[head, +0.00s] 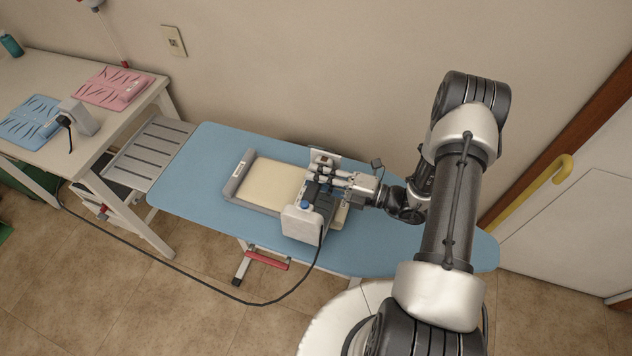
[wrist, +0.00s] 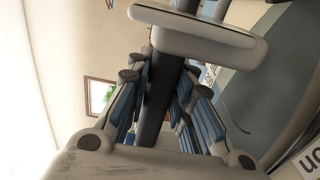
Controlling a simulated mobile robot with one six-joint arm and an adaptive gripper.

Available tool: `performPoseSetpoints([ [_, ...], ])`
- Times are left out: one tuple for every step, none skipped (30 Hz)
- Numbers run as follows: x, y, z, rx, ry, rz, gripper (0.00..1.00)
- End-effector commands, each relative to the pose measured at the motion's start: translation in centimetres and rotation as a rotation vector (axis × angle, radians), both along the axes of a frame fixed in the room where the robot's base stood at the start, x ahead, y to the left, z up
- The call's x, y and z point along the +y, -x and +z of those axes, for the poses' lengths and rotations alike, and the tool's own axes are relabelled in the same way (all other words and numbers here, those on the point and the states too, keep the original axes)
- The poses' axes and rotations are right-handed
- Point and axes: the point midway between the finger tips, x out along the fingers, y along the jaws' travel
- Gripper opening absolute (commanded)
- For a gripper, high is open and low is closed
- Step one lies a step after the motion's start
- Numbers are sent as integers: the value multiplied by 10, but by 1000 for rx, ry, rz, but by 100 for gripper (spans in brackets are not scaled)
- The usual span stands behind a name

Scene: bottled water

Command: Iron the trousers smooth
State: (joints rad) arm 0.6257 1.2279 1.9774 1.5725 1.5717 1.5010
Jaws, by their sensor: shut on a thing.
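Creases are too small to tell. A white and dark iron (head: 303,224) stands over the right part of the panel and hides it there. My gripper (head: 338,180) is shut on the iron's handle. In the wrist view, the fingers of my gripper (wrist: 164,85) lie on both sides of the dark handle (wrist: 165,100), with the iron's pale body (wrist: 190,38) beyond. Contact between iron and cloth is hidden.
A black cord (head: 250,303) loops from the iron below the board's front edge toward the left. A slatted rack (head: 150,155) adjoins the board's left end. A white table (head: 95,158) at left holds pink and blue mats and a white device. The wall stands close behind.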

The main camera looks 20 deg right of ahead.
Motion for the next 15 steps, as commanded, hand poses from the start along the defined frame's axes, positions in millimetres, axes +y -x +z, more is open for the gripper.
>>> performPoseSetpoints([
  [-2, -3, 1, -6, -1, -1, 0],
  [-3, -5, 1, -6, -1, -2, 0],
  [-5, -6, 1, -6, 0, -2, 0],
  [-6, -8, 1, -6, 0, -2, 0],
  [-7, -9, 1, -7, 1, -2, 0],
  [-8, -10, 1, -6, 0, -2, 0],
  [-8, -11, 1, -6, 0, -2, 0],
  [-9, -12, 1, -5, 0, -2, 0],
  [-9, -13, 2, -5, 0, -2, 0],
  [-10, -13, 2, -5, 0, -2, 0],
  [-10, -13, 2, -5, 0, -2, 0],
  [-10, -14, 2, -5, 0, -2, 0],
  [-11, -14, 2, -6, 0, -2, 0],
  [-11, -15, 2, -6, 0, -2, 0],
  [-12, -16, 2, -7, 1, -2, 0],
])
